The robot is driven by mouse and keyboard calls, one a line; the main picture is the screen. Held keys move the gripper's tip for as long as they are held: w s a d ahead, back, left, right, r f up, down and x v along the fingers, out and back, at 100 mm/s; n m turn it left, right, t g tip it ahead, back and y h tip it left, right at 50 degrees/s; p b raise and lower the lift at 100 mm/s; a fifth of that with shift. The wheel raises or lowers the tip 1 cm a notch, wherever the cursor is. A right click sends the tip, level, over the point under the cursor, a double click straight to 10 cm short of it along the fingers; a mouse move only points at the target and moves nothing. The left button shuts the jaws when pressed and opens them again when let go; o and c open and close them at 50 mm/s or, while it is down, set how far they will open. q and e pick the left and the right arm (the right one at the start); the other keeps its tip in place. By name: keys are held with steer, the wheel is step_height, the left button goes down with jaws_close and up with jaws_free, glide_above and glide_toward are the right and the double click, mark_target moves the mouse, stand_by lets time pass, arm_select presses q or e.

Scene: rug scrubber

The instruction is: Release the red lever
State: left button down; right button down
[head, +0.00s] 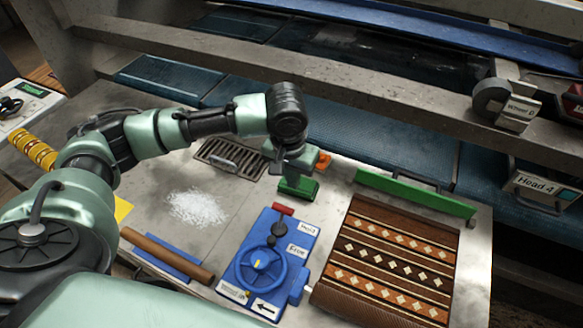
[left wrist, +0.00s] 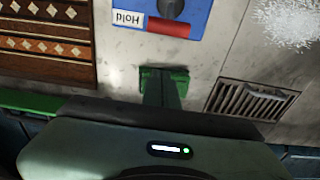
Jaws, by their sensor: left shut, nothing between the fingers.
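The red lever (head: 283,209) is a short red bar at the far end of the blue control box (head: 297,226), next to a "Hold" label. It also shows in the left wrist view (left wrist: 168,28), just ahead of my fingertips. My left gripper (head: 298,187) points down beyond the lever, on the side away from the wheel. Its green fingers (left wrist: 163,82) are shut and empty. They look apart from the lever, with grey tabletop between them in the left wrist view. My right gripper is in neither view.
A blue handwheel (head: 261,268) sits on the box. A patterned rug (head: 391,258) lies to the right, with a green bar (head: 415,194) behind it. A drain grate (head: 229,157), white powder (head: 197,208) and a brown roller (head: 167,256) lie to the left. An orange object (head: 323,161) is behind my gripper.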

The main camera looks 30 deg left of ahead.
mark_target(281, 218)
arm_select(q)
steer(key=s+f+p, duration=0.2)
steer(key=s, duration=0.1)
steer(key=shift+s+d+f, duration=0.1)
steer(key=shift+s+f, duration=0.2)
steer(key=shift+f, duration=0.05)
steer(key=shift+w+f, duration=0.1)
steer(key=shift+w, duration=0.05)
steer(key=shift+w, duration=0.1)
